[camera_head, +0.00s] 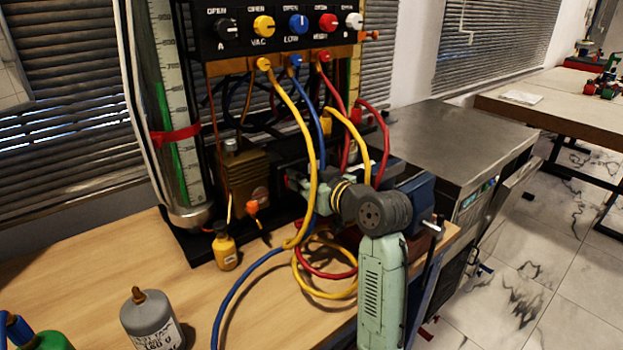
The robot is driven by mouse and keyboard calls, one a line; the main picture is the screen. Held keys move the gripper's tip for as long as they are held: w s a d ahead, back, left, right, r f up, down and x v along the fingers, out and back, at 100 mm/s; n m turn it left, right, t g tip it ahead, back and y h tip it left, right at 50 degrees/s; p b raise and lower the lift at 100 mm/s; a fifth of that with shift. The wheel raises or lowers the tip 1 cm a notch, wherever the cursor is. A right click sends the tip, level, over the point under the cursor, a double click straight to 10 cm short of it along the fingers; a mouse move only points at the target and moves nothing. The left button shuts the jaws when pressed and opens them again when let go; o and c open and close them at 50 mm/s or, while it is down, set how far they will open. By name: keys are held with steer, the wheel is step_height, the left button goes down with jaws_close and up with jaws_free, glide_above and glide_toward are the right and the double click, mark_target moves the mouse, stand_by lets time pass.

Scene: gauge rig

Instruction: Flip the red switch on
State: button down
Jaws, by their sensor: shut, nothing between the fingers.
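No part is plainly a red toggle switch. A red knob (327,22) sits in the row of valve knobs on the black panel (290,45), between the blue and white knobs. My arm rises from the bottom right, and its dark wrist bends left. My gripper (299,184) is at the end of the wrist, low in front of the rig, well below the panel and apart from the red knob. It is shut and empty. Its fingertips are small and partly hidden by the hoses.
Yellow, blue and red hoses (306,140) hang before the rig and coil on the wooden bench (90,265). A glass column (170,100) stands behind. A grey cabinet (450,135) is right.

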steer(key=shift+w+a+f, duration=0.1)
steer(key=shift+w+a, duration=0.2)
steer(key=shift+w, duration=0.15)
